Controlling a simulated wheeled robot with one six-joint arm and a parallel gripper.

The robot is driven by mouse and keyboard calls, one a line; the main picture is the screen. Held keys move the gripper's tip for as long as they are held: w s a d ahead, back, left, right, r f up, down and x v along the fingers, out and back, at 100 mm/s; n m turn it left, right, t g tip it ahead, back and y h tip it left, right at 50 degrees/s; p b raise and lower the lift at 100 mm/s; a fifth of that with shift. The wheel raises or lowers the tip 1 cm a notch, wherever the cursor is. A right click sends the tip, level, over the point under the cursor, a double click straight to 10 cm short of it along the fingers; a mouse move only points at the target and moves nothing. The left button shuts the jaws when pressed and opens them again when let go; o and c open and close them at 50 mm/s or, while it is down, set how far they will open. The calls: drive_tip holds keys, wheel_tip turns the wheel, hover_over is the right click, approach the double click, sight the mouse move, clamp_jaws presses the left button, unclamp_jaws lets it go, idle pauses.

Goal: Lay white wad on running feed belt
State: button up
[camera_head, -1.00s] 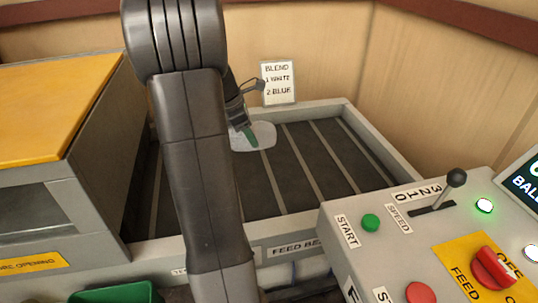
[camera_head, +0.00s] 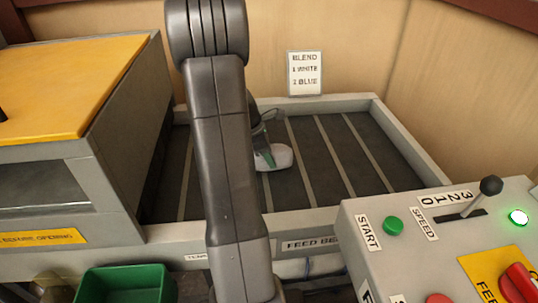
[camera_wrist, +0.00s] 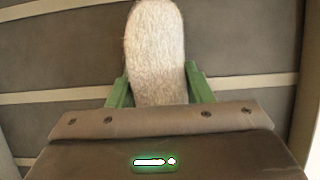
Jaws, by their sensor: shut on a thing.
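The white wad (camera_wrist: 155,45) is a fuzzy, rounded oblong between the green fingers of my gripper (camera_wrist: 160,88) in the wrist view. In the head view the wad (camera_head: 275,157) shows at my gripper (camera_head: 262,160), low over the dark feed belt (camera_head: 320,165) with its pale crosswise slats. My gripper is shut on the wad. I cannot tell whether the wad touches the belt. My arm hides part of the belt and part of the gripper.
A control panel with a green START button (camera_head: 393,225) and a speed lever (camera_head: 489,187) stands at the right. A grey machine with a yellow top (camera_head: 80,85) is at the left. A green bin (camera_head: 122,284) is at the front. A sign reading BLEND (camera_head: 305,73) stands behind the belt.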

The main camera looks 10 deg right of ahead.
drive_tip(key=shift+r, duration=0.1)
drive_tip(key=shift+f+b, duration=0.3)
drive_tip(key=shift+f, duration=0.3)
drive_tip(key=o, duration=1.1)
drive_tip(key=shift+c, duration=0.2)
drive_tip(key=shift+r, duration=0.1)
drive_tip(key=shift+r, duration=0.3)
drive_tip(key=p+v, duration=0.1)
drive_tip(key=v, duration=1.1)
drive_tip(key=shift+r+p, duration=0.25)
drive_tip(key=shift+p, duration=0.05)
